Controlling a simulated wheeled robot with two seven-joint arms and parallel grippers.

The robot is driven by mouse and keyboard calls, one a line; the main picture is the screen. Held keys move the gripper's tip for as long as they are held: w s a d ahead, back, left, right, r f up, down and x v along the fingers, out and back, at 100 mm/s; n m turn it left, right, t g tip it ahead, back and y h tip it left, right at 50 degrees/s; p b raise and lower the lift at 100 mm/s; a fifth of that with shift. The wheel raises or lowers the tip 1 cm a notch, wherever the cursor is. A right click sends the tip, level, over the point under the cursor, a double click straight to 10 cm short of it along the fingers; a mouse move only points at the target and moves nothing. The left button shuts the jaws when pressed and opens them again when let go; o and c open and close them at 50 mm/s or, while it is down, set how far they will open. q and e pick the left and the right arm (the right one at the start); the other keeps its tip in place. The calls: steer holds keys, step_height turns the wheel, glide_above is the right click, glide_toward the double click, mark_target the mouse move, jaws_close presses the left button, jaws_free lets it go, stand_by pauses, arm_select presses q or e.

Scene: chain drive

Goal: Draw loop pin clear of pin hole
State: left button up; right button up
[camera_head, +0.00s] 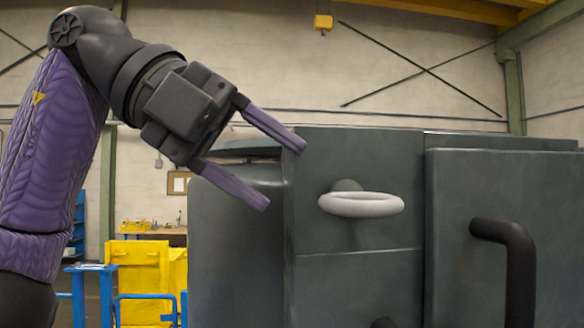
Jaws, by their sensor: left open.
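The loop pin shows as a pale grey ring (361,205) on the front of a dark green-grey machine housing (350,285). The ring lies roughly level, and a dark round stub (346,185) sits right behind it at the panel. The pin hole itself is hidden behind the ring and stub. My left gripper (284,175) is open and empty, to the left of and slightly above the ring. Its two purple fingers point right and down, apart from the ring, near the housing's left edge. My right gripper is not in view.
A thick black handle (512,265) stands out from the door panel (460,275) at the right. A dark knob (384,323) is cut off at the bottom edge. Yellow bins (140,275) and blue frames stand far behind at the left.

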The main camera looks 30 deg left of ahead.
mark_target(319, 199)
arm_select(q)
steer(key=x, duration=0.3)
steer(key=shift+w+d, duration=0.2)
steer(key=shift+w, duration=0.15)
steer(key=shift+d+f, duration=0.25)
steer(key=shift+f, duration=0.05)
jaws_close()
